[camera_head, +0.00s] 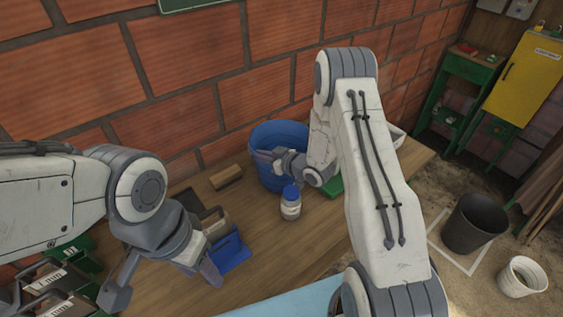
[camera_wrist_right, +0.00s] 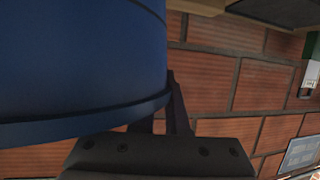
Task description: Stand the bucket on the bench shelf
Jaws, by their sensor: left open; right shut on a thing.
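The blue bucket (camera_head: 262,133) is upright at the back of the wooden bench (camera_head: 275,253), against the brick wall. My right gripper (camera_head: 268,160) is shut on its near side. In the right wrist view the bucket's blue wall and rim (camera_wrist_right: 80,70) fill the upper left, with the right gripper's fingers (camera_wrist_right: 170,105) at the rim. I cannot tell whether the bucket's base touches the bench. My left gripper (camera_head: 205,270) is open and empty, over the bench's left part, next to a blue holder. My right arm hides the bench behind it.
A white jar with a blue lid (camera_head: 290,203) stands just in front of the bucket. A dark bucket (camera_head: 474,224) and a white bucket (camera_head: 522,277) stand on the floor right.

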